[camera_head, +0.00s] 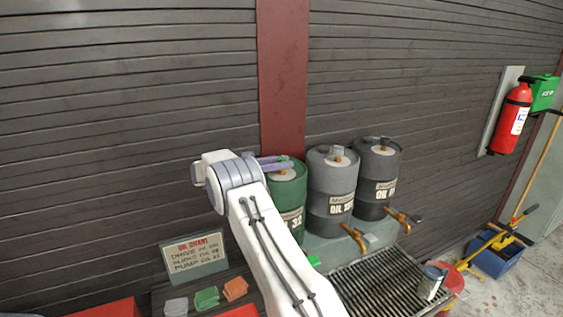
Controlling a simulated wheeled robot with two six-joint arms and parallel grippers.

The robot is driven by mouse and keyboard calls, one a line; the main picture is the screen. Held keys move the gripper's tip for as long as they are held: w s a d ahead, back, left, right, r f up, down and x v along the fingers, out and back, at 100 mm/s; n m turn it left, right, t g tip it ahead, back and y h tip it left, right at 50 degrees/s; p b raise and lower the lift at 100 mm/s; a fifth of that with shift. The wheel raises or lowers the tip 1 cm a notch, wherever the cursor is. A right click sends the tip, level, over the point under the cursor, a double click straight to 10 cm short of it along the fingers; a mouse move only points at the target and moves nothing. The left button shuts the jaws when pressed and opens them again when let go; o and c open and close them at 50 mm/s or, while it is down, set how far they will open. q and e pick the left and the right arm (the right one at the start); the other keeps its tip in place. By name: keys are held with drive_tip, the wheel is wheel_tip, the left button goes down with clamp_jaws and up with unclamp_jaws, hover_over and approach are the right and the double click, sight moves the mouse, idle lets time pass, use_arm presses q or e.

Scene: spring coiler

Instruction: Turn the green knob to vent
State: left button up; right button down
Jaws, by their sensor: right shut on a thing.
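The green knob (284,158) shows as a small bit of green at the purple-grey fingers of my right gripper (279,162). The gripper is shut on it, above the top of the green drum (291,196). The fingers and wrist hide most of the knob, so I cannot tell which way it points. My white right arm comes up from the bottom and covers the left side of the green drum. My left gripper is not in view.
Two grey oil drums (331,191) (378,177) stand right of the green one, with brass taps (352,236) below. A metal grate (375,285) lies in front. An oil chart sign (195,256) stands at left. A dark slatted wall (130,110) is close behind.

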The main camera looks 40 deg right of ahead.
drive_tip(key=shift+d+r+m+g+y, duration=0.15)
drive_tip(key=shift+m+g+y, duration=0.2)
drive_tip(key=shift+g, duration=0.35)
drive_tip(key=shift+c, duration=2.4)
unclamp_jaws()
